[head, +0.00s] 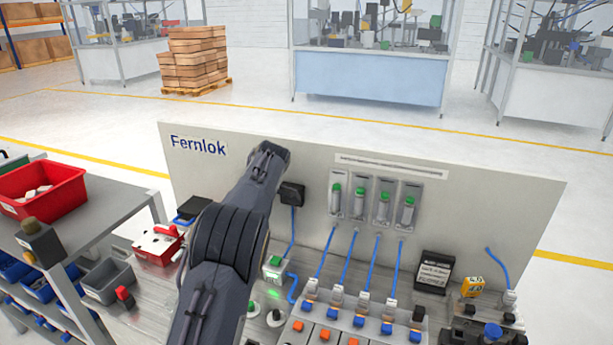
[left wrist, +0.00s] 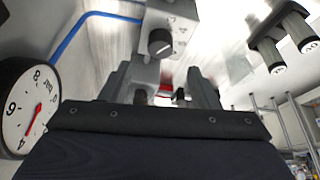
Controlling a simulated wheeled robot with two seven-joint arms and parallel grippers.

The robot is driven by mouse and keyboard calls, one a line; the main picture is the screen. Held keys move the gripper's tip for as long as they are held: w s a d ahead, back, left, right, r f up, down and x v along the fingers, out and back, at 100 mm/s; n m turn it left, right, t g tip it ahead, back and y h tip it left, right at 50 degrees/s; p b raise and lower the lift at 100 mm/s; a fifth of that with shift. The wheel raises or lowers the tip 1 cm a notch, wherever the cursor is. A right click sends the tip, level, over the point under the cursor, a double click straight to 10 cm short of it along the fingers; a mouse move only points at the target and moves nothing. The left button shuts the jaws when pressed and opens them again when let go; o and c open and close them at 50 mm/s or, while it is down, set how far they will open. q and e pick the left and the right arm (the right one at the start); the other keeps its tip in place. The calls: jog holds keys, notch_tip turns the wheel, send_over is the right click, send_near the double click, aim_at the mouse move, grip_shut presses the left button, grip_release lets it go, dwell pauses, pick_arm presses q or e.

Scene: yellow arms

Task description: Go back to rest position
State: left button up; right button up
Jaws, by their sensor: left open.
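My left gripper (left wrist: 163,88) shows in the left wrist view with its two dark fingers apart and nothing seen held between them. A grey box with a black numbered knob (left wrist: 161,41) is just beyond the fingers; whether they touch it I cannot tell. In the head view my dark arm (head: 230,235) rises from the bottom edge in front of the grey "Fernlok" panel (head: 480,185). The fingers cannot be made out there. My right gripper is in neither view.
A round gauge (left wrist: 22,108) is close at left in the wrist view. Blue hoses (head: 345,262) run from green-topped cylinders (head: 359,200) to fittings on the bench. A red bin (head: 40,190) sits on a side shelf. Open floor lies behind the panel.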

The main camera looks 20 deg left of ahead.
pick_arm(q)
jog(key=s+r+m+t+h, duration=0.1)
jog(key=s+r+m+h, duration=0.25)
jog(key=s, duration=0.55)
jog(key=s+r+m+t+h, duration=0.2)
jog(key=s+m+h, duration=0.15)
jog(key=s, duration=0.55)
jog(key=s+d+f+m+t, duration=0.1)
jog(key=s+d+m, duration=0.4)
jog(key=s, duration=0.5)
jog(key=s+d+f+m+t+h, duration=0.1)
jog(key=s+d+f+m+t, duration=0.1)
jog(key=s+d+m, duration=0.3)
jog(key=s+d+f, duration=0.1)
jog(key=s+d, duration=0.2)
jog(key=s, duration=0.2)
jog(key=shift+s+d, duration=0.15)
